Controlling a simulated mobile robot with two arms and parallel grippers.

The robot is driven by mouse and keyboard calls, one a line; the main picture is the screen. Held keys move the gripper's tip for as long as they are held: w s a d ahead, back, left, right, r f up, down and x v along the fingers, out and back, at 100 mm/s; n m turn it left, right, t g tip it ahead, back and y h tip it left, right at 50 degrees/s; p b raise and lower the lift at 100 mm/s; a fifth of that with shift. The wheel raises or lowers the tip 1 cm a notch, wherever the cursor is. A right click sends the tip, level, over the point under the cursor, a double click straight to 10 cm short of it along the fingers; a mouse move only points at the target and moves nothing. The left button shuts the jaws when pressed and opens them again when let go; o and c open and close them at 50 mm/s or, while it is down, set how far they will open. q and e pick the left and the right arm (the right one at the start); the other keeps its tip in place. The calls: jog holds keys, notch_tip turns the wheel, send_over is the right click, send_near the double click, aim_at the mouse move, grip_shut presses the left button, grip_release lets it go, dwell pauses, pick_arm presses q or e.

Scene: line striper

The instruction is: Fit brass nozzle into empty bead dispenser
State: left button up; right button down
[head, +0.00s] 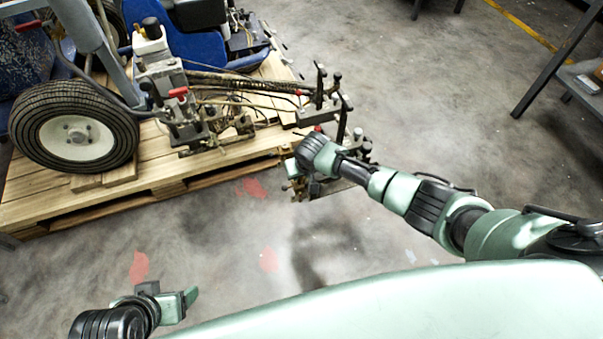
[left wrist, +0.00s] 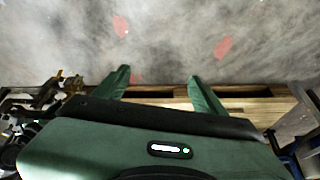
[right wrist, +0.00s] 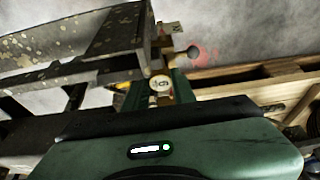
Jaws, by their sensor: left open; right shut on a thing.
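The line striper (head: 225,90) stands on a wooden pallet, its hoses and metal guide bars reaching right. My right gripper (right wrist: 160,88) is at the striper's right end, partly behind metal parts. Its fingers are shut on a small round pale-brass piece (right wrist: 160,83), which looks like the brass nozzle. In the head view my own wrist hides most of the fingers and the piece. I cannot tell which part is the empty bead dispenser, or whether the piece touches it. My left gripper (left wrist: 160,80) is open and empty, low at the front left (head: 168,294) above the floor.
The wooden pallet (head: 100,205) carries the striper and its black wheel (head: 75,125). A spotted grey metal bracket (right wrist: 110,40) is close beside my right fingers. A dark shelf stands at the upper right. The concrete floor (head: 430,90) between is clear.

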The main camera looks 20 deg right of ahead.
pick_arm(q)
jog(key=shift+s+f, duration=0.1)
pick_arm(e)
jog(key=shift+s+f, duration=0.15)
jog(key=shift+f, duration=0.05)
pick_arm(q)
jog(key=shift+s, duration=0.25)
jog(key=shift+g, duration=0.3)
jog(key=shift+s+a+f, duration=0.1)
jog(key=shift+s+a, duration=0.1)
jog(key=shift+s, duration=0.3)
pick_arm(e)
jog(key=shift+s, duration=0.1)
pick_arm(q)
jog(key=shift+s+a+g, duration=0.1)
jog(key=shift+s+g, duration=0.15)
jog(key=shift+g, duration=0.05)
pick_arm(e)
jog(key=shift+s+f, duration=0.1)
jog(key=shift+f, duration=0.05)
pick_arm(q)
jog(key=shift+r+p, duration=0.25)
jog(key=shift+p, duration=0.25)
pick_arm(e)
jog(key=shift+r, duration=0.2)
pick_arm(q)
jog(key=shift+r+p, duration=0.3)
pick_arm(e)
jog(key=shift+r, duration=0.1)
